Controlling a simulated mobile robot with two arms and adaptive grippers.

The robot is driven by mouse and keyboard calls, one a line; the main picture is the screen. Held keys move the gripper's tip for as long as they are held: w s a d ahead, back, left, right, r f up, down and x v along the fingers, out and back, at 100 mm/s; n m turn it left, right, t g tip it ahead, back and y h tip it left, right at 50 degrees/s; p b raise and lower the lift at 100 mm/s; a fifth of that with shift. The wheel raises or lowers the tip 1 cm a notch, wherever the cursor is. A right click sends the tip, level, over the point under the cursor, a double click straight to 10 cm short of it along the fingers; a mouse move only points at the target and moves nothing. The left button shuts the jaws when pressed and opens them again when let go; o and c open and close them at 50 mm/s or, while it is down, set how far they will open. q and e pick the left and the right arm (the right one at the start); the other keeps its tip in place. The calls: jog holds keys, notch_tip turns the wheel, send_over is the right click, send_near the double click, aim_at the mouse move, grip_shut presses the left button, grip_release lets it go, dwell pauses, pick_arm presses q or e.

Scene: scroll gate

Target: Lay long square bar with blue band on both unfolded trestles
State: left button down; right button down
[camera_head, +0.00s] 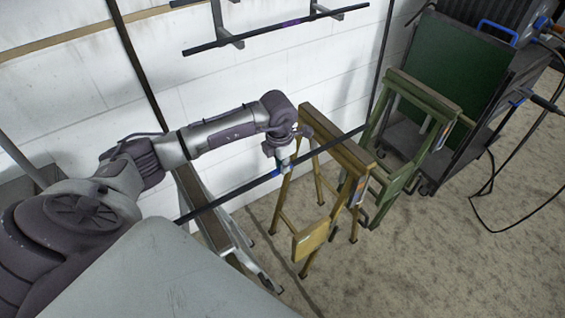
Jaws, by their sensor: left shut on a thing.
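A long dark square bar (225,198) with a blue band (272,174) runs diagonally from lower left to upper right. My left gripper (284,168) is shut on the bar beside the blue band and points down. The bar's right part crosses the top of an unfolded yellow-brown trestle (352,156); I cannot tell whether it touches. Its right end lies close to an unfolded green trestle (432,97). The bar's left part passes over a narrow brown-topped stand with grey legs (190,190). My right gripper is not in view.
A wall rack (228,38) holds a dark bar with a purple band. A cart with a green panel (450,62) stands at the right, with loose black cables (490,178) on the floor. The floor at the lower right is clear. The white wall is close behind the bar.

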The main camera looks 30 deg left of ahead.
pick_arm(q)
jog(key=shift+f, duration=0.15)
dwell(0.7)
jog(key=c, duration=1.1)
grip_release()
jog(key=shift+s+f, duration=0.1)
jog(key=shift+f, duration=0.05)
notch_tip(320, 180, up, 12)
jog(key=s, duration=0.1)
jog(key=shift+s, duration=0.15)
jog(key=shift+d, duration=0.1)
